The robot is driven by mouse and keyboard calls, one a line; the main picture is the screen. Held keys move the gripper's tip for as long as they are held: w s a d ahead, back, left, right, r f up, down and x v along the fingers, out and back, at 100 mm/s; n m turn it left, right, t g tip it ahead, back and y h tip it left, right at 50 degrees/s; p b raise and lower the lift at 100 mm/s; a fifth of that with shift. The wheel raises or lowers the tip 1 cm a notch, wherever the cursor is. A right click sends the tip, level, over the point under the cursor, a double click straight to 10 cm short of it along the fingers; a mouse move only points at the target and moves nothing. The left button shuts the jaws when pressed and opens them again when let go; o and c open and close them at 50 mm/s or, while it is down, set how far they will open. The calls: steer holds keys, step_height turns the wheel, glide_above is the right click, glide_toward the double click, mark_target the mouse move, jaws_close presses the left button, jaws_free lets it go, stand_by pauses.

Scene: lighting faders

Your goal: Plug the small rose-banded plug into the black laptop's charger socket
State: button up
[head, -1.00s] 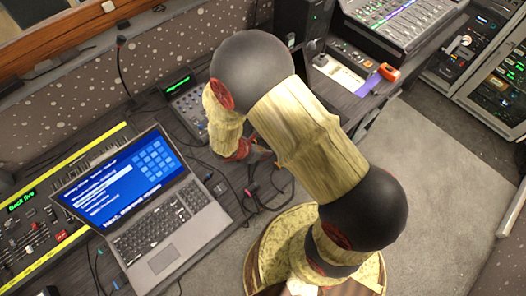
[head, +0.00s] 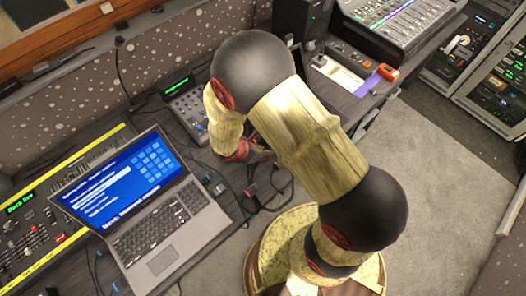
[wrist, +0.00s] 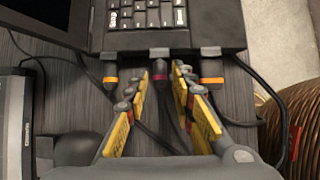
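In the wrist view, the black laptop (wrist: 215,38) lies at the top, its keyboard partly cut off. Several dark plugs with grey ends sit along its near edge. The rose-banded plug (wrist: 159,75) is in the middle, between an orange-banded plug (wrist: 110,82) on the left and another orange-banded plug (wrist: 211,78) on the right. My gripper (wrist: 162,72) has its yellow fingers apart, with the tips close around the rose-banded plug; a gap shows beside it. Whether its end is inside a socket cannot be told. In the head view, my arm hides the black laptop and most of my gripper.
A grey laptop (head: 163,240) with a blue screen stands at the left of the desk, by a yellow-edged mixer (head: 45,225). Loose cables run over the desk below the plugs. An orange item (head: 388,72) lies at the back right. Carpet (head: 440,140) is clear at the right.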

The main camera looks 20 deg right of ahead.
steer(key=shift+o, duration=1.3)
steer(key=shift+a, duration=0.1)
steer(key=v, duration=1.2)
